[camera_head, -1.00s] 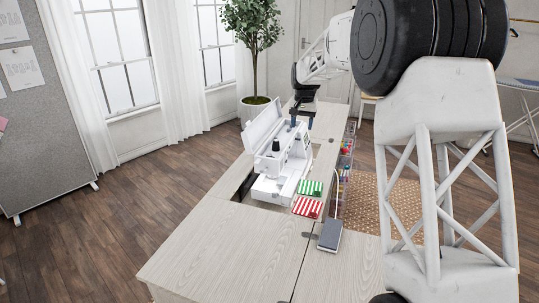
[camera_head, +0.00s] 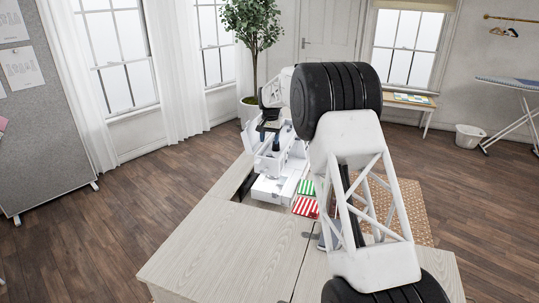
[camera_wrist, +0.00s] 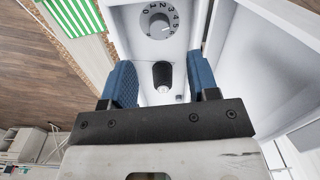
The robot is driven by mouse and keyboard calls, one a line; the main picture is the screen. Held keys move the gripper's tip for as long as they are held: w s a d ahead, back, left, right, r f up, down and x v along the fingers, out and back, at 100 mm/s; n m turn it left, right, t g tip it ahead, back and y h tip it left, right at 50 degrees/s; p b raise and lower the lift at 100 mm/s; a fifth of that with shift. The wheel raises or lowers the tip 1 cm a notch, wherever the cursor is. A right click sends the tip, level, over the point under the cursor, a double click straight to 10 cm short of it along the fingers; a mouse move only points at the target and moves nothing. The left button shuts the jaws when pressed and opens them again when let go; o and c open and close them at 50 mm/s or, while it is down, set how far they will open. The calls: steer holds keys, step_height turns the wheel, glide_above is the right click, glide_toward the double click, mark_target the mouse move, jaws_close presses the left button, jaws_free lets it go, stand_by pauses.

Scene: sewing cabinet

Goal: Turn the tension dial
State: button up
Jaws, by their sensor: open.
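The white sewing machine (camera_head: 268,190) stands in the cabinet, partly hidden by my arm. In the wrist view, the round grey tension dial (camera_wrist: 158,20) with printed numbers shows near the top, on the machine's white surface (camera_wrist: 123,22). The dial cannot be made out in the head view. My gripper (camera_wrist: 161,68) is open, with its two blue fingers apart and nothing held. The dial lies beyond the fingertips, roughly in line with the gap between them. A black cylindrical knob or pin (camera_wrist: 162,76) shows between the fingers; I cannot tell whether they touch it.
Green striped fabric (camera_head: 305,187) and red striped fabric (camera_head: 305,207) lie beside the machine. The wooden cabinet top (camera_head: 220,245) is bare at the front left. A raised white panel (camera_wrist: 235,60) stands close right of the fingers in the wrist view.

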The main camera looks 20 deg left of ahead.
mark_target(269, 155)
steer(key=shift+f, duration=0.15)
steer(key=shift+f, duration=3.75)
steer(key=shift+c, duration=0.5)
steer(key=c, duration=0.8)
steer(key=shift+c, duration=0.2)
steer(key=shift+n, duration=2.9)
steer(key=shift+a, duration=0.1)
